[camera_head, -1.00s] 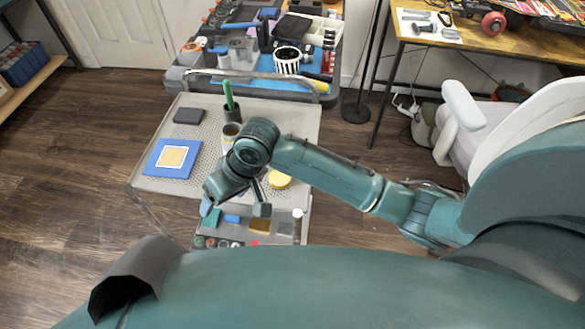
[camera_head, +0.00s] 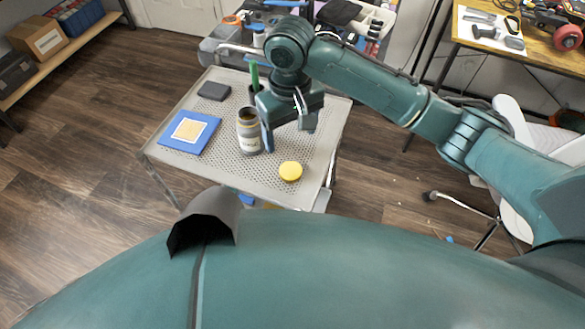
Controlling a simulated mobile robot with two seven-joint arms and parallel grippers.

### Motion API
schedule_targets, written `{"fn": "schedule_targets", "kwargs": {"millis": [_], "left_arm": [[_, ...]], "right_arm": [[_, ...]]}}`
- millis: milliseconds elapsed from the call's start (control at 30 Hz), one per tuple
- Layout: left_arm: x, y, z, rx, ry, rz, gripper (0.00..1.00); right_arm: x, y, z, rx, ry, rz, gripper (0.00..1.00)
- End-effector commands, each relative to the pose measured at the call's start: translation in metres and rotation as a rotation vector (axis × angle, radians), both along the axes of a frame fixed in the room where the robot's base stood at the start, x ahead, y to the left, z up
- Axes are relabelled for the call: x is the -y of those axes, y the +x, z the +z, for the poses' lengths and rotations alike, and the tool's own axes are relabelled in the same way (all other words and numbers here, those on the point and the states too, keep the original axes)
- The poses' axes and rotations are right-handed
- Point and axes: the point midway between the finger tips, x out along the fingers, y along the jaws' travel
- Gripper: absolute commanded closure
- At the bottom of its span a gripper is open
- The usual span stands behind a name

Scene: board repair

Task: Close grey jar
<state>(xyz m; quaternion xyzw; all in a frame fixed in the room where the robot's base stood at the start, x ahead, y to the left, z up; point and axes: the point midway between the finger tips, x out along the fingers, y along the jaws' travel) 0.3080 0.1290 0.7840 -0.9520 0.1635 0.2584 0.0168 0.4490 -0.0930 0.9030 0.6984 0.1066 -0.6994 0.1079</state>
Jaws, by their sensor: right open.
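The grey jar (camera_head: 249,138) stands upright and open-topped on the perforated grey cart top. It has a pale label band. A round yellow lid (camera_head: 290,171) lies flat on the cart, to the right of the jar and nearer to me, apart from it. My right gripper (camera_head: 289,140) is open and points down just right of the jar, beyond the lid. Its left finger is close beside the jar; I cannot tell whether they touch. Nothing shows between its fingers. My left gripper is not in view.
On the cart top (camera_head: 225,170) lie a blue board (camera_head: 189,132) with a pale square and a dark grey block (camera_head: 214,91). A green-handled tool (camera_head: 254,74) stands behind the jar. A cluttered workbench is behind the cart. The cart's front left is clear.

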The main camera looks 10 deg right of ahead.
Motion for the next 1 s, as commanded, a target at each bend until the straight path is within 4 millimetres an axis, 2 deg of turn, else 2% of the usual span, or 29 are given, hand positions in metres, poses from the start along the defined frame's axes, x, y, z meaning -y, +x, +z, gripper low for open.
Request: {"fn": "schedule_targets", "kwargs": {"millis": [167, 433, 600, 1000], "left_arm": [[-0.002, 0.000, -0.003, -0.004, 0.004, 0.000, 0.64], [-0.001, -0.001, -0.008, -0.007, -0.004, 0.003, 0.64], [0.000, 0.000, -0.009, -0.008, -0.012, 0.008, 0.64], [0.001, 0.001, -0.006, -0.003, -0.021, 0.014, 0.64]], "right_arm": [[0.000, 0.000, -0.006, 0.000, 0.001, 0.000, 0.26], [0.001, -0.001, -0.056, -0.003, -0.001, -0.001, 0.26], [0.000, 0.000, -0.076, 0.000, 0.001, 0.000, 0.26], [0.000, 0.000, -0.081, 0.001, 0.001, 0.001, 0.26]]}}
